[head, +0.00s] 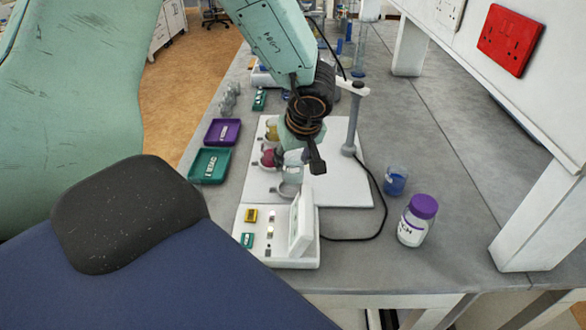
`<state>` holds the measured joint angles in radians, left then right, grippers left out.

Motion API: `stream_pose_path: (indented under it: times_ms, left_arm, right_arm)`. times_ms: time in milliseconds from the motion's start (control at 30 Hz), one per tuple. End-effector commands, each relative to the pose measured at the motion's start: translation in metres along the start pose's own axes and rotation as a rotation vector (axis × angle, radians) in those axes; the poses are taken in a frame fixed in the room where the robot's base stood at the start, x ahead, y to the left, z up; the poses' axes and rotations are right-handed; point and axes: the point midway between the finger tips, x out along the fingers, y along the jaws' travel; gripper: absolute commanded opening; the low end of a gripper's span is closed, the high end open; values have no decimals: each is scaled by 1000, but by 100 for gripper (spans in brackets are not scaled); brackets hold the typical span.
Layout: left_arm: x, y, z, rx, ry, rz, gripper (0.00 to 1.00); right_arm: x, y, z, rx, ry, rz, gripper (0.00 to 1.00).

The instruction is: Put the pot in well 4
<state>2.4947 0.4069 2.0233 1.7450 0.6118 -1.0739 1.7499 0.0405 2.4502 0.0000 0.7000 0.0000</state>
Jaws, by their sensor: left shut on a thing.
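My left gripper (304,160) hangs over the white board (345,190), pointing down. It is shut on a small pale, clear-looking pot (293,157), mostly hidden by the fingers. A row of round holders runs along the board's left part. One holds something yellow (271,132) and one something pink-red (267,157). A nearer grey ring-like holder (289,189) sits just below the gripper and looks empty. I cannot read any well numbers, and I cannot tell whether the pot touches a well. My right gripper is not in view.
A white device with a raised panel (300,225) stands in front of the board. A grey post (352,125) rises behind the gripper. Purple (222,131) and green (209,165) trays lie left. A blue beaker (395,181) and purple-lidded jar (416,222) stand right.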

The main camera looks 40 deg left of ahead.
Motion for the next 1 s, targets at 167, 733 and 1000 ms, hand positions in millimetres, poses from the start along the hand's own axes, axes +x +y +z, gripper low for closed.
stream_pose_path:
  times_ms: [167, 733, 1000]
  left_arm:
    - [13, 0, 4, 0, 0, 0, 10]
    - [39, 2, 12, -1, 1, 1, 59]
    - [39, 2, 12, -1, 0, 1, 70]
  right_arm:
    - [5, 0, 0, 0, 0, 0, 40]
    - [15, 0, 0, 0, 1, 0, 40]
    - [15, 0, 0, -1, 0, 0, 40]
